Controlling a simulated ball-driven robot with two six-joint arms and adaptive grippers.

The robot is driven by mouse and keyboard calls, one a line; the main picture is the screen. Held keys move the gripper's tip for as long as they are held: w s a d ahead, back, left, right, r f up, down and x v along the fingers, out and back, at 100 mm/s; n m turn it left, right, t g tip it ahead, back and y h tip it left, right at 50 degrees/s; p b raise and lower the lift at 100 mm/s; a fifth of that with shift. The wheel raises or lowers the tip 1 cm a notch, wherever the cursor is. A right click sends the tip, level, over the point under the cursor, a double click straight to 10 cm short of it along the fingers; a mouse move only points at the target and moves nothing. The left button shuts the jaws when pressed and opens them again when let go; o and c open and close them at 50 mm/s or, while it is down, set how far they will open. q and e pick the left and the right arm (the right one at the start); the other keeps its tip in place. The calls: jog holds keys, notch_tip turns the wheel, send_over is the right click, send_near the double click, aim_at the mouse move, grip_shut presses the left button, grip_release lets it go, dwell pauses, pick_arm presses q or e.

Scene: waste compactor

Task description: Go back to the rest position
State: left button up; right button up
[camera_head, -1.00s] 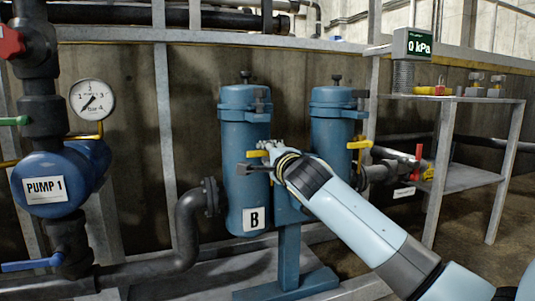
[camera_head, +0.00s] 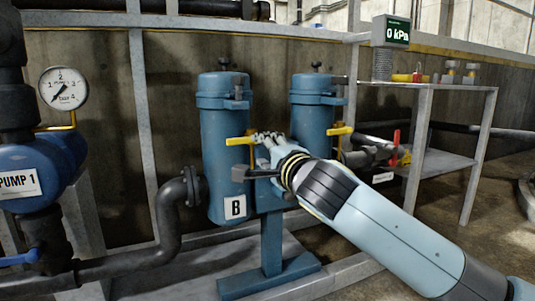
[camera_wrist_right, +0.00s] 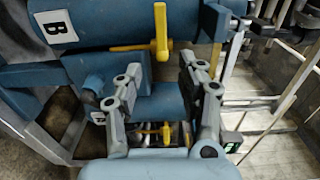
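My right gripper (camera_head: 262,139) is in front of the blue filter housings, near a yellow valve handle (camera_head: 240,141) on the housing labelled B (camera_head: 222,135). In the right wrist view the gripper (camera_wrist_right: 157,82) has its two fingers spread apart with nothing between them. The yellow handle (camera_wrist_right: 160,32) lies beyond the fingertips there, apart from them. My right arm reaches in from the lower right. My left gripper is not in the head view.
A second blue housing (camera_head: 312,110) stands to the right. Pump 1 (camera_head: 40,165) and a gauge (camera_head: 63,88) are at the left. A metal shelf (camera_head: 445,164) with a 0 kPa display (camera_head: 391,31) is at the right. Open floor lies below the shelf.

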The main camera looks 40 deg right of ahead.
jog(key=shift+s+a, duration=0.15)
jog(key=shift+s, duration=0.55)
